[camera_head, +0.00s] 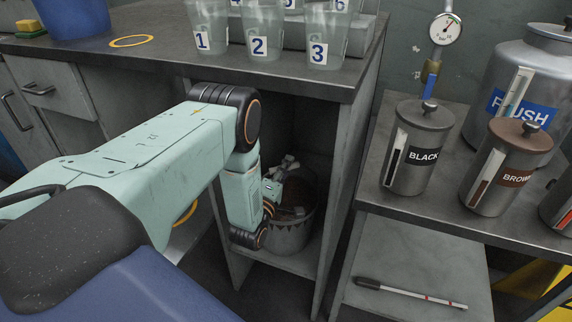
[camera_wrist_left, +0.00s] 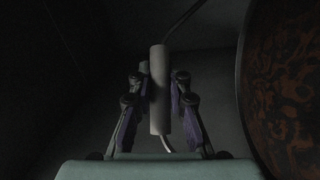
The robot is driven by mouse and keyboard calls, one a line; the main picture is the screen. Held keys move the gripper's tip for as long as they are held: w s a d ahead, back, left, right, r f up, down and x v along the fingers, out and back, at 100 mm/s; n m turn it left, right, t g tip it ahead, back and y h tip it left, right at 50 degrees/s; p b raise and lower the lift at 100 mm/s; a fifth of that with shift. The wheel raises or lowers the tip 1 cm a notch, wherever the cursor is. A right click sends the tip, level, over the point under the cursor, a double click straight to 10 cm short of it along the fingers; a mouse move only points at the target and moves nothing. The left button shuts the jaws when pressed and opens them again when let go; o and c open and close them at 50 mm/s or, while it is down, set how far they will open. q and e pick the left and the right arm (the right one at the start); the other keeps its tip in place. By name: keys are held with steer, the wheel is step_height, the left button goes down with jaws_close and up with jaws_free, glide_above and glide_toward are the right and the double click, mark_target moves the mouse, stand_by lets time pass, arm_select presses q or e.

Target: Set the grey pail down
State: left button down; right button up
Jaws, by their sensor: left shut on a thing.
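The grey pail (camera_head: 290,238) is in the open compartment under the bench, partly hidden behind my left arm. Its mottled dark brown inside (camera_wrist_left: 290,90) shows at the right edge of the left wrist view. My left gripper (camera_head: 280,180) reaches into the compartment above the pail. In the left wrist view my left gripper (camera_wrist_left: 159,95) is shut on the pale cylindrical grip (camera_wrist_left: 160,75) of the pail's wire handle. The pail's base is close to the compartment floor (camera_head: 300,264); I cannot tell whether it touches. My right gripper is not in view.
Compartment walls stand close on both sides. Numbered clear cups (camera_head: 326,35), a blue bucket (camera_head: 72,15) and a yellow ring (camera_head: 131,41) are on the bench top. Another yellow ring (camera_head: 186,213) lies lower left. BLACK (camera_head: 416,150) and BROWN (camera_head: 503,170) canisters stand right.

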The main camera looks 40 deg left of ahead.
arm_select(q)
steer(key=shift+r, duration=0.25)
steer(key=c, duration=1.7)
jaws_free()
steer(key=shift+f, duration=0.25)
steer(key=o, duration=0.3)
steer(key=shift+s+d+r, duration=0.1)
steer(key=shift+o, duration=0.6)
